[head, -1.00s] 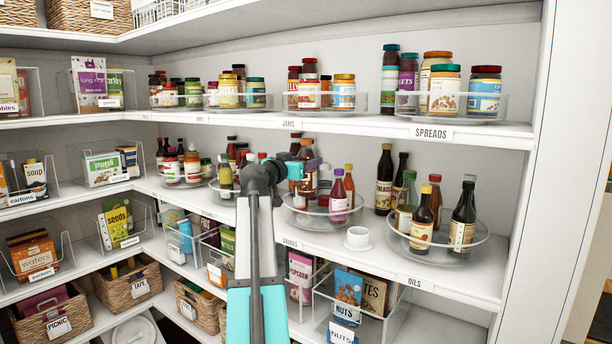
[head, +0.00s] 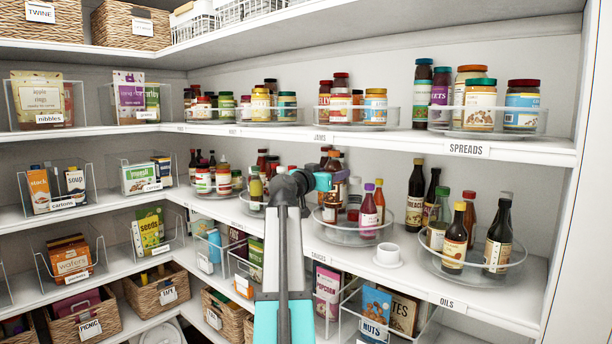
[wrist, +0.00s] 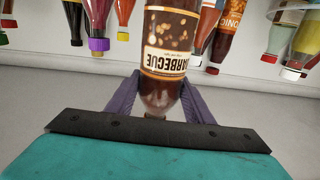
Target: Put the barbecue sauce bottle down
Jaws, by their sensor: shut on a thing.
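The barbecue sauce bottle (wrist: 172,40), brown with an orange and white label, is between the purple fingers of my gripper (wrist: 160,92) in the wrist view. The fingers are shut on its narrow end, and the label reads upside down there. In the head view my gripper (head: 338,177) is over the middle shelf, at the sauces turntable (head: 345,240). My wrist partly hides the bottle there, and I cannot tell whether its base touches anything.
Other sauce bottles (head: 368,212) stand close by. A small white cup on a saucer (head: 388,257) sits right of the turntable, before the oils turntable (head: 470,274). The upper shelf (head: 400,140) runs above my gripper.

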